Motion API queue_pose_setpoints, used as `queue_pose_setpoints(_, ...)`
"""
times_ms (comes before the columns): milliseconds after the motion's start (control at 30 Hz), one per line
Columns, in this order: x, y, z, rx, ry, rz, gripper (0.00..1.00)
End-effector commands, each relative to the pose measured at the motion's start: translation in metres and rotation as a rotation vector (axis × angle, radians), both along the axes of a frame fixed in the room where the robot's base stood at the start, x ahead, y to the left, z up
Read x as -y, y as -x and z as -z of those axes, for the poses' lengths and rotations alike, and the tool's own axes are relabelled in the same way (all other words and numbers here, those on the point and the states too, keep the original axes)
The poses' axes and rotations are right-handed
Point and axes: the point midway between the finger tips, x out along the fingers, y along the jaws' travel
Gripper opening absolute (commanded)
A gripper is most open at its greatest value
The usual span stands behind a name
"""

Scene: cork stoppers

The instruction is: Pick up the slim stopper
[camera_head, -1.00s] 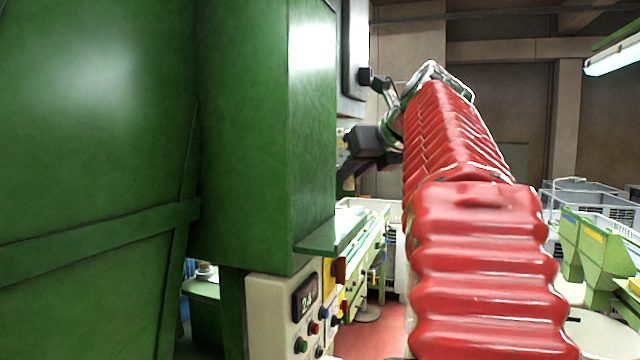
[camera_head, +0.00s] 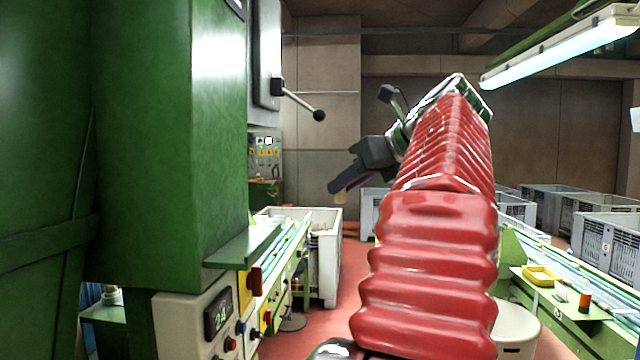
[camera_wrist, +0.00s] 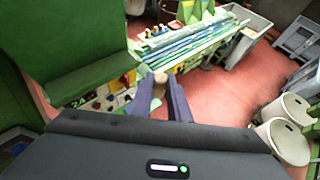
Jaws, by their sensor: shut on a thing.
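The slim stopper (camera_wrist: 159,80), a small tan cork piece, sits between the tips of my gripper's two dark fingers in the wrist view. My gripper (camera_wrist: 160,88) is shut on it. In the head view my gripper (camera_head: 346,184) is up in the air, left of my red arm sleeve. The stopper (camera_head: 341,198) shows there as a small tan end below the fingertips. It is clear of any surface. Most of its length is hidden by the fingers.
A sorting line (camera_head: 570,300) with a yellow tray (camera_head: 541,275) is on the right. Red floor (camera_head: 335,320) is open ahead.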

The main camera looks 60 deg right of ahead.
Motion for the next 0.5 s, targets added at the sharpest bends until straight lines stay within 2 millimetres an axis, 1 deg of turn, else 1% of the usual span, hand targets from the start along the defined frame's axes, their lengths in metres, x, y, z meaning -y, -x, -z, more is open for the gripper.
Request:
queue_pose_setpoints(33, 0.005, 0.007, 0.0, 0.0, -0.001, 0.003, 0.0)
queue_pose_setpoints(100, 0.008, 0.014, 0.0, 0.0, -0.001, 0.003, 0.0)
queue_pose_setpoints(200, 0.01, 0.02, 0.0, 0.0, 0.001, 0.002, 0.0)
queue_pose_setpoints(500, 0.012, 0.023, 0.0, 0.0, 0.0, -0.001, 0.0)
